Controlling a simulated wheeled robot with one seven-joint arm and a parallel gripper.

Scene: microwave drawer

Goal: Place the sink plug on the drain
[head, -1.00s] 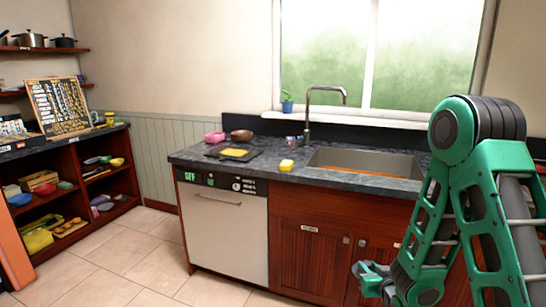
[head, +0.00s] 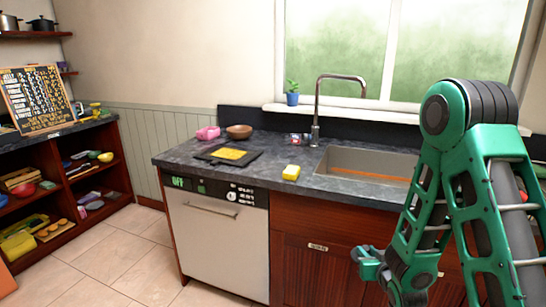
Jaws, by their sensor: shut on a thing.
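The sink (head: 372,166) is set into the dark counter, right of centre in the head view. Its basin is partly visible, with an orange-brown strip along the near inside edge. The drain is hidden inside the basin. My gripper (head: 362,262) hangs low in front of the cabinet doors, below the counter edge and apart from the sink. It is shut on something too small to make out. I cannot see the sink plug clearly anywhere.
A tall faucet (head: 317,110) stands behind the basin's left end. A white dishwasher (head: 222,235) is below. The tiled floor at left is clear.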

